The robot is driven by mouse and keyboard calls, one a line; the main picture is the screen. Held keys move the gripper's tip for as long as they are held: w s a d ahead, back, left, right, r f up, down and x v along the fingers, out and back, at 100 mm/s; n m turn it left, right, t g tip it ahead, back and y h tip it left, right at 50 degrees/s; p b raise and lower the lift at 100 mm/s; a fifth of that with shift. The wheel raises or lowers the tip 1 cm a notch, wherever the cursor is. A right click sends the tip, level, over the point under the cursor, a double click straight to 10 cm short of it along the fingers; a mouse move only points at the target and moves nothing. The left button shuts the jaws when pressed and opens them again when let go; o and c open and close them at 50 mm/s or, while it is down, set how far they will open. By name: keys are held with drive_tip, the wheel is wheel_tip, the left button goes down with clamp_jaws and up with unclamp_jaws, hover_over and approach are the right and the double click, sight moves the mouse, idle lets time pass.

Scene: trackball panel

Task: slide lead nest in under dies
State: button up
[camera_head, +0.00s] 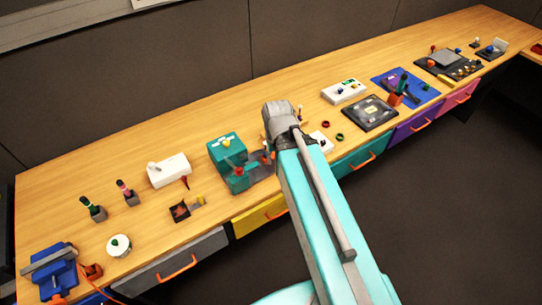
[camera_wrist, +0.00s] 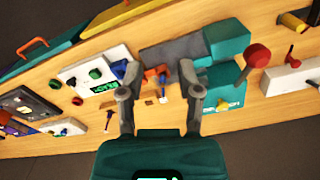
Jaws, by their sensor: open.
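A teal press-like device (camera_head: 226,148) stands near the bench's front edge, with a grey base and a red knob. It also shows in the wrist view (camera_wrist: 230,42), with its grey base plate (camera_wrist: 172,50) to the left and the red knob (camera_wrist: 258,55) to the right. A small orange-red piece (camera_wrist: 155,73) lies by the grey plate, between my fingertips in the picture; I cannot tell whether it is the lead nest. The dies are not clearly distinguishable. My gripper (camera_wrist: 158,72) is open over this area, apparently empty. In the head view my arm hides part of the area.
A white box (camera_head: 168,170) stands left of the device. A black panel (camera_head: 370,112) and blue mat (camera_head: 405,88) lie farther right. Coloured drawers with orange handles (camera_head: 262,213) line the front.

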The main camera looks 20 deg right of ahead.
drive_tip(key=w+d+f+m+b, duration=0.1)
drive_tip(key=w+d+m, duration=0.1)
drive_tip(key=w, duration=0.7)
drive_tip(key=w+d+f+m+b, duration=0.2)
drive_tip(key=w+d+m, duration=0.1)
drive_tip(key=w, duration=0.5)
drive_tip(key=shift+w+d+f, duration=0.15)
drive_tip(key=shift+w+d, duration=0.05)
drive_tip(key=shift+w, duration=0.2)
drive_tip(key=shift+f, duration=0.15)
wheel_tip(320, 180, down, 14)
drive_tip(key=b, duration=1.4)
drive_tip(key=shift+r, duration=0.25)
clamp_jaws()
